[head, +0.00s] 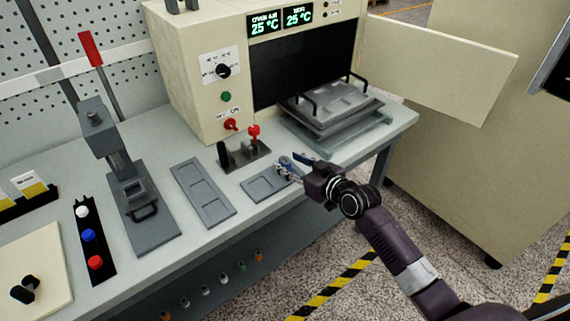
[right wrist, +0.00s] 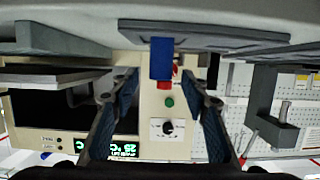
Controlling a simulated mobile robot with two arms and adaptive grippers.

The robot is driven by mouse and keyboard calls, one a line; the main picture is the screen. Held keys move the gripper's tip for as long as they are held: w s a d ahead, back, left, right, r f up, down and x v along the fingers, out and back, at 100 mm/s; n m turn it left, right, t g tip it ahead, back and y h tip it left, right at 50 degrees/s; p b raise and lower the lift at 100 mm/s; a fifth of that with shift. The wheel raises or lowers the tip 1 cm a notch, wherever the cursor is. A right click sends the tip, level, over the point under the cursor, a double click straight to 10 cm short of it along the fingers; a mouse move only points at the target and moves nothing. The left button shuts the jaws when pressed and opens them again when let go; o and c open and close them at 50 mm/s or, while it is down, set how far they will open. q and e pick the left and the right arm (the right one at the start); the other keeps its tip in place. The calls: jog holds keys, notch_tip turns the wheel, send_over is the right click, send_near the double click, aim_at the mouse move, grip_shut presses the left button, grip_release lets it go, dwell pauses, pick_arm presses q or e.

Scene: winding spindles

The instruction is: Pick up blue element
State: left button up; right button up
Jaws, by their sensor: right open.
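My right gripper (right wrist: 163,82) is open, with one finger on each side of the block's line in the picture. The fingers look apart from the block. In the head view, my right gripper (head: 292,164) is low over the right end of a small grey recessed plate (head: 262,184). There the fingers cover that spot, and I cannot clearly tell the blue element from them. My left gripper is not in view.
A cream oven (head: 201,80) with an open door (head: 440,65) stands behind. Close behind my gripper is a base with black and red levers (head: 254,133). A metal tray with handles (head: 333,105) is at the right. A grey press (head: 137,195) stands left.

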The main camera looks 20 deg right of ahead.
jog(key=shift+w+a+f, duration=0.2)
jog(key=shift+w+a, duration=0.05)
jog(key=shift+w, duration=0.25)
jog(key=shift+c, duration=0.4)
jog(key=c, duration=1.1)
grip_shut()
jog(key=shift+r, duration=0.1)
